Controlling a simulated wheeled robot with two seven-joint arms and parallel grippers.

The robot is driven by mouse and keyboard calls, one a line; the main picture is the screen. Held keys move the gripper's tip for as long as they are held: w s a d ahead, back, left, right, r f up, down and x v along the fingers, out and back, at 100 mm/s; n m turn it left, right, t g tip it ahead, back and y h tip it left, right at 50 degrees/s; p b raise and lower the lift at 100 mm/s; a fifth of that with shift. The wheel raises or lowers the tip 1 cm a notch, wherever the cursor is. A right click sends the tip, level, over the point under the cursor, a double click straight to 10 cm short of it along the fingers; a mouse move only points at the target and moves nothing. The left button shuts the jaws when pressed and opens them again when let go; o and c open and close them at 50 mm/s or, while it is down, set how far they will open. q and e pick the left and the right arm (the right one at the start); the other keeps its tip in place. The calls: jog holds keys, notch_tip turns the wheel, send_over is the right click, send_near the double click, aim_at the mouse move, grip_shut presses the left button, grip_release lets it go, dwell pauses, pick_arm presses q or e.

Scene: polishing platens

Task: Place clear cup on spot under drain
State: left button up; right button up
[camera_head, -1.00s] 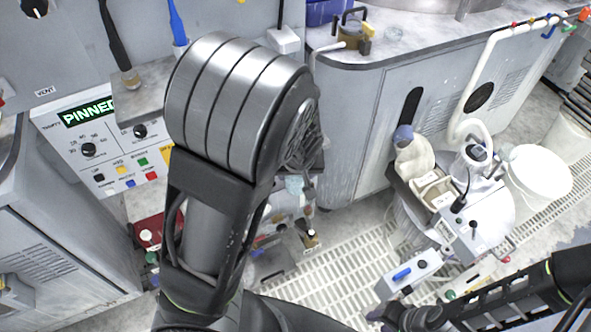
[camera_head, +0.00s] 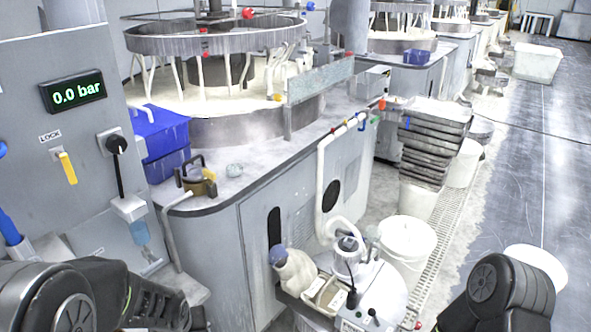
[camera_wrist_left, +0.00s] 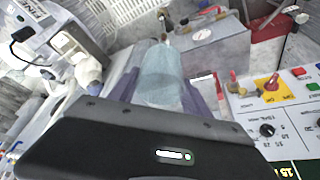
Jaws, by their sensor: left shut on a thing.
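In the left wrist view a clear, bluish see-through cup (camera_wrist_left: 160,84) stands between the two fingers of my left gripper (camera_wrist_left: 163,78). The gripper is shut on the cup's sides. My left gripper does not show in the head view; dark arm parts of mine fill the lower left corner there. A grey pipe (camera_head: 172,238) bends down over the edge of the grey machine table, by a brass-coloured valve with a black handle (camera_head: 198,182). I cannot tell for sure whether this is the drain. The spot under it cannot be made out. My right gripper is out of view.
A polishing machine table (camera_head: 240,192) fills the middle of the head view. A blue bin (camera_head: 160,135) stands on its left end. White buckets (camera_head: 407,245) stand on the floor to the right. In the left wrist view a control panel (camera_wrist_left: 290,110) is close on the right.

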pick_arm(q)
jog(key=w+d+r+m+h, duration=0.1)
jog(key=w+d+r+m, duration=0.2)
jog(key=w+d+r, duration=0.2)
notch_tip(320, 180, up, 2)
jog(key=shift+w+d+r, duration=0.1)
jog(key=shift+w+d, duration=0.05)
jog(key=shift+w, duration=0.55)
dwell(0.7)
